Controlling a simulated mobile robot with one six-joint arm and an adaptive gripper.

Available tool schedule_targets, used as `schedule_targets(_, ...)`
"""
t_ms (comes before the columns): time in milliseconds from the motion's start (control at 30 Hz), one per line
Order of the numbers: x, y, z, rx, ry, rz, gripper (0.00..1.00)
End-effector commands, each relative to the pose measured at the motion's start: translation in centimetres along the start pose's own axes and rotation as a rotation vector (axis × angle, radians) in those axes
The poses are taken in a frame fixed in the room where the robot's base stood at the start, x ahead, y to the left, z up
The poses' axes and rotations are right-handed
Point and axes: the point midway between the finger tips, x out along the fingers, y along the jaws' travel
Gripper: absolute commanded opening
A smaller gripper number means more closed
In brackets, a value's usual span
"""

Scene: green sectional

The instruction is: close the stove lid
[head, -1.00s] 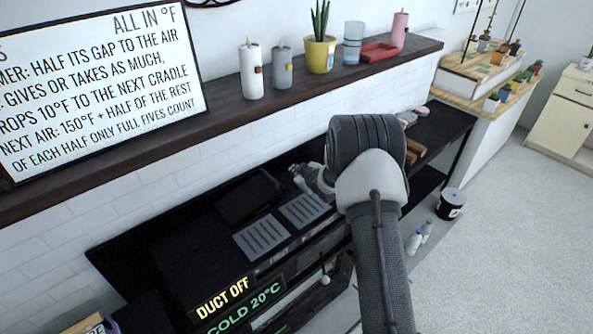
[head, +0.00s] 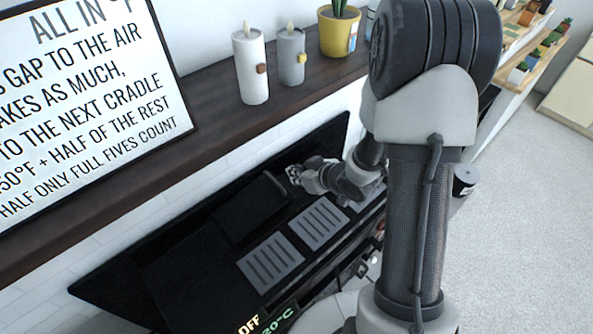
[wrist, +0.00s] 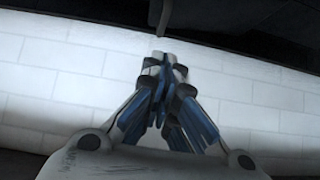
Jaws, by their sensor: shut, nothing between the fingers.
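My gripper (head: 293,174) is shut and empty, just right of the panel's upper right corner. I cannot tell whether it touches the panel. In the wrist view my gripper (wrist: 163,57) has its fingertips together before the white tiled wall (wrist: 262,95), close to a dark edge at the top.
A dark wooden shelf (head: 185,125) runs above the stove, with a white candle (head: 252,75), a grey candle (head: 291,65) and a yellow pot (head: 340,35). A lettered sign (head: 80,105) leans there. A black bucket (head: 465,180) stands on the open floor at right.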

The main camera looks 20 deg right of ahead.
Motion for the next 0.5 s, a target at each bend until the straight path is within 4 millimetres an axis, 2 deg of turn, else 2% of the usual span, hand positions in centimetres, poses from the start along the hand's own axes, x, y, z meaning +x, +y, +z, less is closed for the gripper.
schedule_targets(33, 1.4, -0.1, 0.2, -0.003, 0.000, -0.003, 0.00)
schedule_targets(300, 7.2, 0.0, 0.2, -0.003, -0.001, -0.002, 0.00)
schedule_targets(500, 9.3, 0.1, 2.2, 0.000, -0.001, 0.001, 0.00)
